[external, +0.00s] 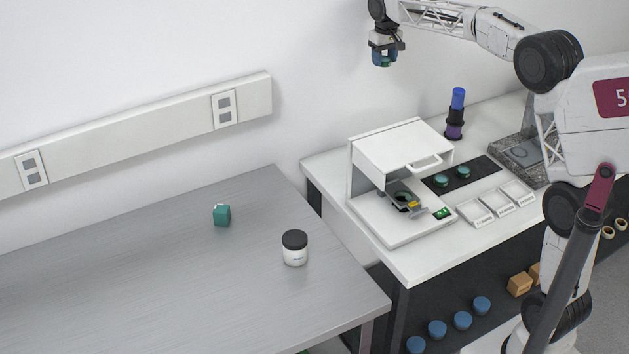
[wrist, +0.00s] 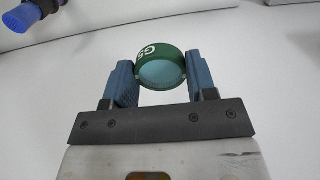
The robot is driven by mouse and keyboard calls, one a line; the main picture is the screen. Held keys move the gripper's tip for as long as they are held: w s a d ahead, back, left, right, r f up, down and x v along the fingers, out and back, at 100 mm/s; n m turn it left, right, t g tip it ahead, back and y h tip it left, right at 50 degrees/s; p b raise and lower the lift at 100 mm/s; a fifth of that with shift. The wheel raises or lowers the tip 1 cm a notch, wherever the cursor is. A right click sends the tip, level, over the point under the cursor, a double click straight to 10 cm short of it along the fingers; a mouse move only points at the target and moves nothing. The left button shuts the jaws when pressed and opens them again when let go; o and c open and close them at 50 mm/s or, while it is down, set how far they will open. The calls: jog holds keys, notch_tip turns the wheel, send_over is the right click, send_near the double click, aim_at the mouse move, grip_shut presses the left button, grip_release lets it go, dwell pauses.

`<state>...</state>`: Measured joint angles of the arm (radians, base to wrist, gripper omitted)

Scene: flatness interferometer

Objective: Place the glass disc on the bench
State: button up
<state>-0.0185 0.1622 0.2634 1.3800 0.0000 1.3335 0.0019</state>
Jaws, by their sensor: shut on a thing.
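My gripper (external: 385,56) is high above the back of the white bench (external: 412,268) in the external view. It is shut on a glass disc with a green rim (external: 383,63). In the wrist view the blue fingers (wrist: 159,80) grip the disc (wrist: 162,72) from both sides, and pale glass shows inside the green rim. White lettering is on the rim, partly turned away. The disc is clear of any surface. Two similar discs (external: 441,181) lie on a black mat on the bench.
A white instrument (external: 402,150) with a raised front and handle stands on the bench. Several white trays (external: 475,212), a blue-topped upright tool (external: 457,100) and a granite block (external: 520,155) are nearby. A grey table (external: 150,270) at left holds a jar (external: 295,250) and green box (external: 221,215).

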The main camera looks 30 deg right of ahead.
jog(key=s+a+n, duration=0.2)
jog(key=a+n, duration=0.4)
jog(key=a, duration=4.6)
jog(key=s+a+n, duration=0.2)
jog(key=s+a, duration=0.8)
jog(key=a, duration=0.4)
jog(key=s+a+n, duration=0.1)
jog(key=s+a, duration=0.9)
jog(key=a, duration=0.3)
jog(key=s+a+n, duration=0.2)
jog(key=s+a, duration=0.8)
jog(key=a, duration=0.4)
jog(key=f, duration=2.9)
jog(key=shift+w+d, duration=0.2)
jog(key=shift+w, duration=0.15)
jog(key=shift+a, duration=0.1)
send_over(94, 309)
jog(key=shift+f, duration=0.7)
